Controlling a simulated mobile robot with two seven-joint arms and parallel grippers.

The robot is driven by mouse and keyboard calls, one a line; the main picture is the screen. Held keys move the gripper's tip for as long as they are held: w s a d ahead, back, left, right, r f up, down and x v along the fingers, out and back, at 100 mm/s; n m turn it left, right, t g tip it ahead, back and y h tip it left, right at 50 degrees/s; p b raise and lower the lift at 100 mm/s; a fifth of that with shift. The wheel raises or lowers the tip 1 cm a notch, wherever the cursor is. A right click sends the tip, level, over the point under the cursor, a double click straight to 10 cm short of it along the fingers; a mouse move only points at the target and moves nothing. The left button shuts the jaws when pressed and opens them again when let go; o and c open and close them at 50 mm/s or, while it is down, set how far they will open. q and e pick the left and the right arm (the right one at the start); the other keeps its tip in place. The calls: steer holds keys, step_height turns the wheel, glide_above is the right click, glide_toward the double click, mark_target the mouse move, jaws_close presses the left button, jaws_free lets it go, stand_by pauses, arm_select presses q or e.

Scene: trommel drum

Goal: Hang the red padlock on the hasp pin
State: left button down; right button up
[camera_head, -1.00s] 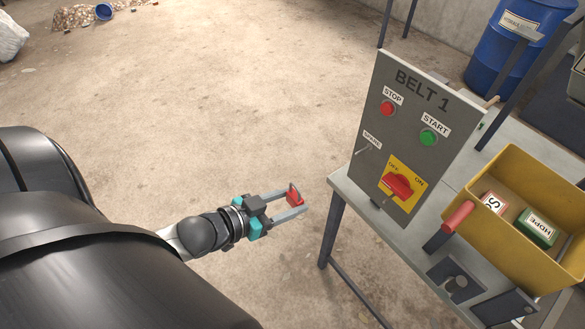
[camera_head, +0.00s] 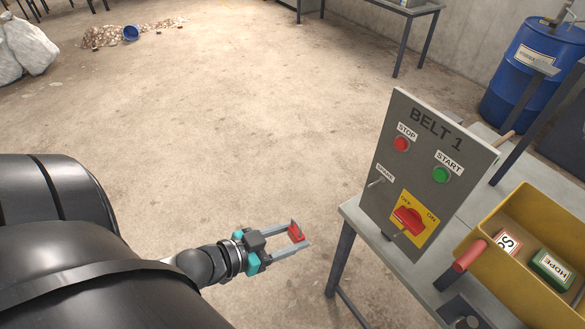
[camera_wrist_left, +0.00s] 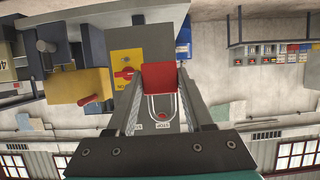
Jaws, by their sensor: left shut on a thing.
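The red padlock (camera_head: 296,233) is between the fingers of my left gripper (camera_head: 303,236), which is shut on its body. In the left wrist view the red body (camera_wrist_left: 160,76) sits between the fingertips, and its pale U-shaped shackle (camera_wrist_left: 152,106) points back toward the palm. The gripper is in the air left of the grey BELT 1 panel (camera_head: 437,135), apart from it. The panel has a red rotary switch (camera_head: 408,220) on a yellow plate, with a small pale pin (camera_head: 401,232) at its lower edge. A thin pin (camera_head: 376,183) also sticks out under the SPARE label. I cannot tell which is the hasp pin.
The panel stands on a grey table (camera_head: 366,226). A yellow bin (camera_head: 500,275) at right holds a green box (camera_head: 552,270) and a white-red one (camera_head: 508,242). Open floor lies left of the table.

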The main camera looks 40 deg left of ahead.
arm_select(q)
steer(key=shift+s+a+p, duration=0.3)
steer(key=shift+s, duration=0.6)
steer(key=shift+s+a+p, duration=0.35)
steer(key=shift+s, duration=0.55)
steer(key=shift+s+a+p, duration=0.3)
steer(key=shift+s, duration=0.6)
